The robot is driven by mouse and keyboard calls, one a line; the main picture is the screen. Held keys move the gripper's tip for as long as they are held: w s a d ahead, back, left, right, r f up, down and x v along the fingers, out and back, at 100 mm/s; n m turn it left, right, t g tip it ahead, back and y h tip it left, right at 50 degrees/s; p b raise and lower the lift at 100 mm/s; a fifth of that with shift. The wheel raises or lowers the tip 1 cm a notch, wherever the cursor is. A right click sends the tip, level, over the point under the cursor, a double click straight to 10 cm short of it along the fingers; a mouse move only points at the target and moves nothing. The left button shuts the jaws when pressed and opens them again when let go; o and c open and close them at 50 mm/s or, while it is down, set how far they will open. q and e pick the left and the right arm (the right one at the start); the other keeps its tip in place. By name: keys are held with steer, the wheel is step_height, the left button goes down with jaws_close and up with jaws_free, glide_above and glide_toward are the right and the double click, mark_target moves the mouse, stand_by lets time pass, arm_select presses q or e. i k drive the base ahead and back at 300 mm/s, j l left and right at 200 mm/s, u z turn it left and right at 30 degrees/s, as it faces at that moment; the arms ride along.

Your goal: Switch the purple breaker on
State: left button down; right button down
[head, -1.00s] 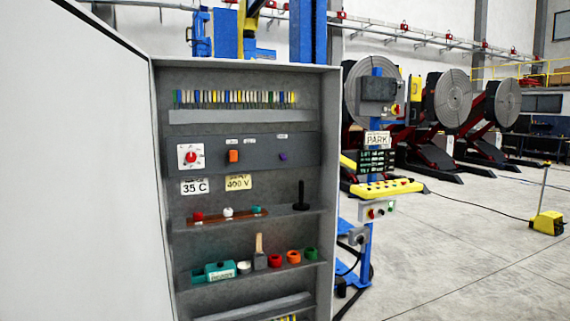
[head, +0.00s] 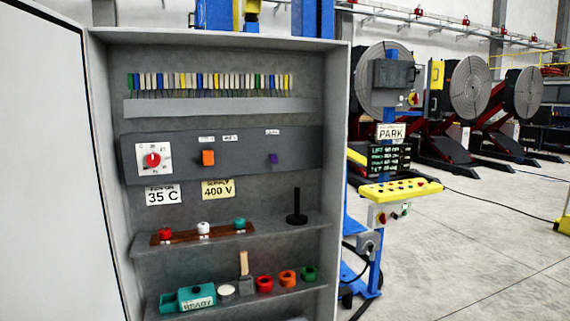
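The purple breaker (head: 273,159) is a small purple toggle at the right end of the dark grey panel (head: 222,171) inside the open cabinet (head: 340,120). A small white label (head: 272,132) sits above it. Whether the toggle is up or down is too small to tell. An orange breaker (head: 208,158) and a red rotary knob (head: 152,160) on a white plate are to its left on the same panel. Neither of my grippers shows in the head view.
The cabinet door (head: 45,170) stands open at the left. Below the panel, shelves hold red, white and teal knobs, a black post (head: 296,205), a brush (head: 244,266) and coloured rings. A blue stand with a yellow control box (head: 400,189) is to the right, with open floor beyond.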

mark_target(273, 159)
steer(key=i+l, duration=0.25)
steer(key=i, duration=0.15)
steer(key=i+l, duration=0.2)
steer(key=i, duration=0.2)
steer(key=i+l, duration=0.25)
steer(key=i, duration=0.2)
steer(key=i+l, duration=0.2)
steer(key=i, duration=0.2)
